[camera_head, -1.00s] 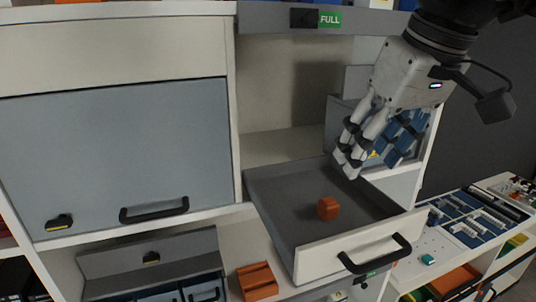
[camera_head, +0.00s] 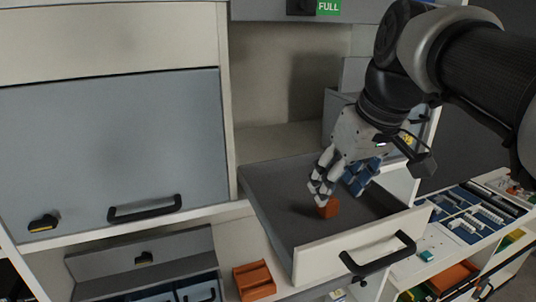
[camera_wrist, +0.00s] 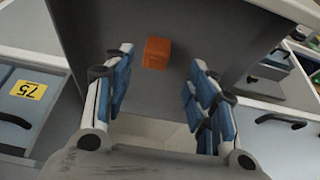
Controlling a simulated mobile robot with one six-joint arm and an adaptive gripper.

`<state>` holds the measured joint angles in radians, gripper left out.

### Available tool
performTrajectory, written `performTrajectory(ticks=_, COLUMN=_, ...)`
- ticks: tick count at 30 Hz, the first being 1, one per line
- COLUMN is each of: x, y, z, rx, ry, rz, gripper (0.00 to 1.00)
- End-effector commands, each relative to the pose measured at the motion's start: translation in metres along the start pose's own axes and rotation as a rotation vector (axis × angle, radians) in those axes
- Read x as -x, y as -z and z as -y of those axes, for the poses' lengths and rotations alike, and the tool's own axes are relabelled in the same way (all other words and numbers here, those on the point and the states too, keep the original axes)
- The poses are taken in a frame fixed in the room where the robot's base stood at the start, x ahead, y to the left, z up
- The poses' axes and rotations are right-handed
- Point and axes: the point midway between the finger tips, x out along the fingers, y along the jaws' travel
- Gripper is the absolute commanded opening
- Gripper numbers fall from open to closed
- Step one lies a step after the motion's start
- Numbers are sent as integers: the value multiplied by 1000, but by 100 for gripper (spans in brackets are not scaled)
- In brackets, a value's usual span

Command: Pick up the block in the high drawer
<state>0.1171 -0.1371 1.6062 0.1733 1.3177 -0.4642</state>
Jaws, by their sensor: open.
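The orange block (camera_head: 328,208) lies on the grey floor of the open high drawer (camera_head: 345,258), which has a white front and a black handle. My gripper (camera_head: 336,192) is over the drawer, tilted down, just above the block, and its near finger overlaps the block's top in the head view. In the wrist view the block (camera_wrist: 157,53) shows whole, ahead of the open jaws (camera_wrist: 157,88) and slightly nearer the left finger. The jaws are empty, and no contact with the block shows.
A closed grey cabinet door (camera_head: 110,150) stands left of the drawer. An orange holder (camera_head: 254,280) sits on the shelf below. A grey bin (camera_head: 343,115) is behind my gripper. A side table (camera_head: 440,245) with blue trays is at the right.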

Motion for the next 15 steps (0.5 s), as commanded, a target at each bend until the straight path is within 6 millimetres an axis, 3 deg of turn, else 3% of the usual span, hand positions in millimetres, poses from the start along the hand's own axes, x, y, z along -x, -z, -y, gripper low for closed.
performTrajectory(ticks=9, x=-44, y=2, z=-5, rx=1, ry=2, rz=5, gripper=52)
performTrajectory(ticks=15, x=-51, y=3, z=-5, rx=0, ry=1, rz=1, gripper=52)
